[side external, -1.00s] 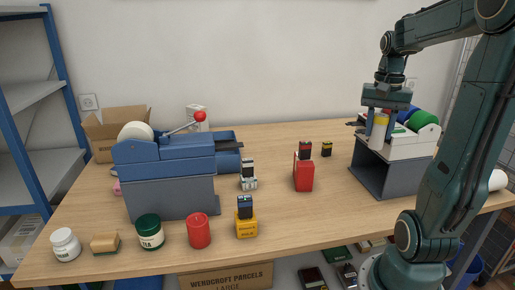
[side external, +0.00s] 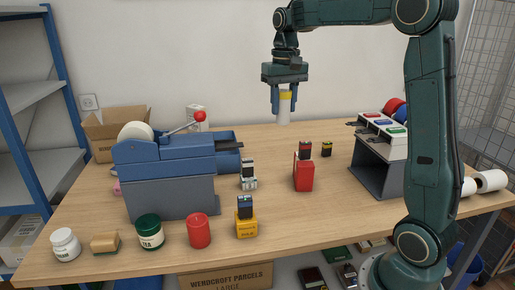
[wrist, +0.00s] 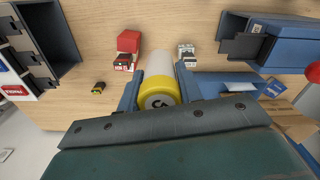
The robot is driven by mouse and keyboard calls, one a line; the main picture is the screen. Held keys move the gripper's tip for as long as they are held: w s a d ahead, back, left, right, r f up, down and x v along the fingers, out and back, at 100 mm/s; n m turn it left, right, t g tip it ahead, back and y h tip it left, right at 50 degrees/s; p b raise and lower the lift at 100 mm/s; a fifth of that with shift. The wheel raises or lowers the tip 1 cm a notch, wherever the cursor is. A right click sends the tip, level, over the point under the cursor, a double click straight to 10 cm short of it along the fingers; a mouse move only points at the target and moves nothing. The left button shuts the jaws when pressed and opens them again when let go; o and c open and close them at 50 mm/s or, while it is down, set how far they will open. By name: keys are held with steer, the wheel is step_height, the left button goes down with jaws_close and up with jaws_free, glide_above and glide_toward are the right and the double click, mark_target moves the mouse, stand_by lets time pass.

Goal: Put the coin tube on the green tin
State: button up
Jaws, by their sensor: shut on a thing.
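The coin tube (side external: 283,117) is white with a yellow cap and hangs upright, high above the back of the table. My gripper (side external: 284,105) is shut on it, one finger on each side. In the wrist view the yellow cap of the coin tube (wrist: 158,94) shows between the two fingers (wrist: 157,88). The green tin (side external: 150,234) is dark green with a pale label and stands at the front left of the table. My gripper is well behind it, higher and to its right. I cannot make out the tin in the wrist view.
A red candle (side external: 198,231) stands right beside the tin, and a sponge (side external: 105,243) lies left. The blue tape machine on its grey block (side external: 172,197) rises behind the tin. A yellow block (side external: 246,228) and red block (side external: 304,175) carry stamps.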

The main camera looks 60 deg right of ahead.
steer(key=w+a+r+n, duration=0.1)
steer(key=w+a, duration=0.4)
steer(key=a, duration=0.6)
steer(key=w+a+r+n, duration=0.1)
steer(key=w+a+n, duration=0.3)
steer(key=a, duration=0.8)
steer(key=w+a+r+n, duration=0.1)
steer(key=w+a+n, duration=0.1)
steer(key=w+a, duration=0.6)
steer(key=shift+a+n, duration=0.3)
steer(key=shift+a, duration=1.5)
steer(key=shift+f, duration=0.2)
glide_above(147, 221)
step_height(147, 221, down, 16)
steer(key=shift+r, duration=0.25)
steer(key=shift+f, duration=2.1)
steer(key=shift+f, duration=0.15)
